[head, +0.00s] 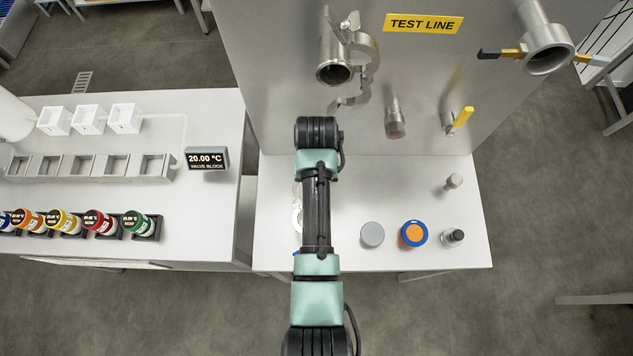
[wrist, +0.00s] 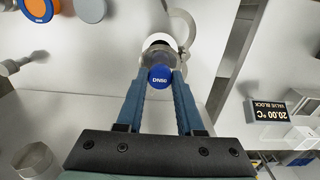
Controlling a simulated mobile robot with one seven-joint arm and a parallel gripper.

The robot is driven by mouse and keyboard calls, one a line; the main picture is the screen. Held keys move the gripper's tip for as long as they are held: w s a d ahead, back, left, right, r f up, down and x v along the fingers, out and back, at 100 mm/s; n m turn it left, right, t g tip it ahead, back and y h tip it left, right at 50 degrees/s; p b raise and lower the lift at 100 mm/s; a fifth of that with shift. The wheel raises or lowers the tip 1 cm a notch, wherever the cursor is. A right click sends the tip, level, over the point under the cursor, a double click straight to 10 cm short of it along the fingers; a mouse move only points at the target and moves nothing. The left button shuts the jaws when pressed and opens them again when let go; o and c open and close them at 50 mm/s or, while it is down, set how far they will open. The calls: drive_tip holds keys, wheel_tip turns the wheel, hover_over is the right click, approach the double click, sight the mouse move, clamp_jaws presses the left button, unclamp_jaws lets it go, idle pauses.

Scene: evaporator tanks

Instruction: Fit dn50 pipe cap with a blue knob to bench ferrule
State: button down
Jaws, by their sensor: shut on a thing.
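The pipe cap (wrist: 157,57) is a grey metal piece with a blue knob (wrist: 161,75) marked DN50, in the middle of the wrist view. My gripper (wrist: 160,78) is shut on the knob, a finger on each side. A white ring (wrist: 157,39) shows just behind the cap. I cannot tell whether it belongs to a ferrule under the cap or whether the cap touches it. An open metal clamp (wrist: 184,27) lies beside it on the bench; part of the clamp (head: 297,213) shows left of my arm in the head view. My arm hides my gripper and the cap there.
A grey disc (head: 372,235), a blue-and-orange cap (head: 414,233) and small metal fittings (head: 452,237) stand on the bench's right. The TEST LINE panel behind carries a pipe end with an open clamp (head: 335,73) and valves. The valve block bench (head: 212,215) stands left.

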drive_tip(key=shift+f+b, duration=1.95)
drive_tip(key=shift+f, duration=0.9)
drive_tip(key=shift+p, duration=0.55)
drive_tip(key=shift+f+b, duration=0.6)
drive_tip(key=shift+f, duration=0.2)
drive_tip(key=shift+c, duration=2.3)
unclamp_jaws()
wheel_tip(320, 180, up, 6)
drive_tip(key=p, duration=0.6)
